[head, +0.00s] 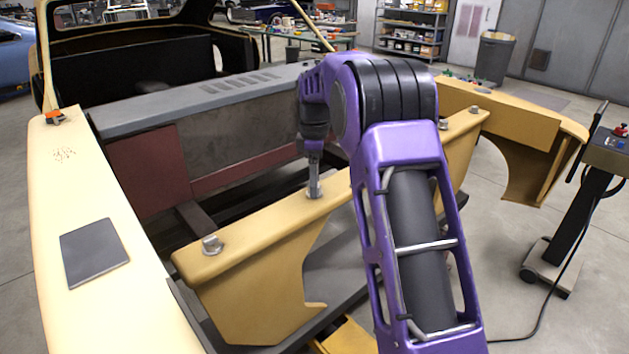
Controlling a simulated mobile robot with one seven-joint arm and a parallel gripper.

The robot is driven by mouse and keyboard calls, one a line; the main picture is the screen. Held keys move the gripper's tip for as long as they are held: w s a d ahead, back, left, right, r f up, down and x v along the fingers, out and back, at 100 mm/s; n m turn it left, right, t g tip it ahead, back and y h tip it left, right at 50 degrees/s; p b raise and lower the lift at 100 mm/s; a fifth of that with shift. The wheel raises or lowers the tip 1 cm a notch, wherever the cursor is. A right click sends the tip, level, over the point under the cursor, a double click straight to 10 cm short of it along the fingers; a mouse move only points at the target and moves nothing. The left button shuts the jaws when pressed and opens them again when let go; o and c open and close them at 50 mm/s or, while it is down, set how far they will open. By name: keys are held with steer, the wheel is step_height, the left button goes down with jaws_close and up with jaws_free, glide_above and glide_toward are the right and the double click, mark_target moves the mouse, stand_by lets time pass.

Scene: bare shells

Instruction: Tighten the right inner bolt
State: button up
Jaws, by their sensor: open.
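A tan cross beam (262,240) runs from lower left to upper right across the open front of a car body. A grey bolt (211,244) stands on its left end. Two more bolts, one just right of my arm (443,124) and one farther right (473,109), stand on its right part. My gripper (314,188) points straight down at the beam, between the left bolt and the right ones. Its jaws are open, and grey metal shows at their tips. I cannot tell whether they surround a bolt there. My purple arm hides the beam's middle right.
A tan fender (95,230) with a dark square pad (94,252) lies along the left, with a small orange object (54,117) on it. A wheeled stand (572,210) with a cable is at right. A bin (493,60) and shelves (411,28) stand behind.

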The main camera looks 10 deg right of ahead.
steer(key=shift+f, duration=0.15)
steer(key=shift+c, duration=0.2)
jaws_close()
